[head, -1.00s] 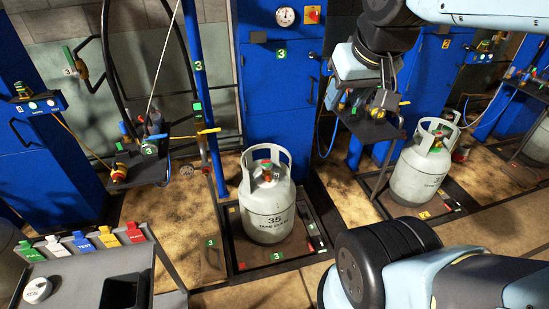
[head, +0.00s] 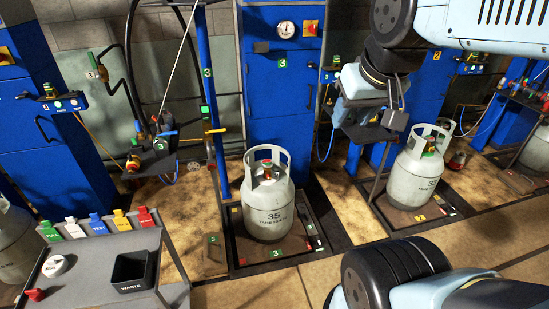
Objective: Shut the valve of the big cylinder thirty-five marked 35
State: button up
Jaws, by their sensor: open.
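The big grey cylinder marked 35 (head: 270,217) stands upright on the scale platform numbered 3 (head: 245,262), near the middle of the head view. Its valve (head: 267,172), with red and brass-coloured parts, sits at the top inside the open collar (head: 284,157). How far the valve is turned cannot be told. My gripper (head: 394,108) is to the right of this cylinder and higher in the picture, in front of the right-hand station. It is open, with nothing seen between its fingers, and well apart from the valve.
Another grey cylinder (head: 413,178) stands on the scale numbered 2 at right. A blue post (head: 214,125) rises left of cylinder 35. A side shelf with hose fittings (head: 160,150) hangs further left. A grey trolley with coloured tags and a waste bin (head: 132,268) is at front left.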

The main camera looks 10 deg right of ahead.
aim_at(266, 163)
jog(key=u, duration=0.2)
jog(key=i, duration=0.9)
jog(key=z, duration=0.1)
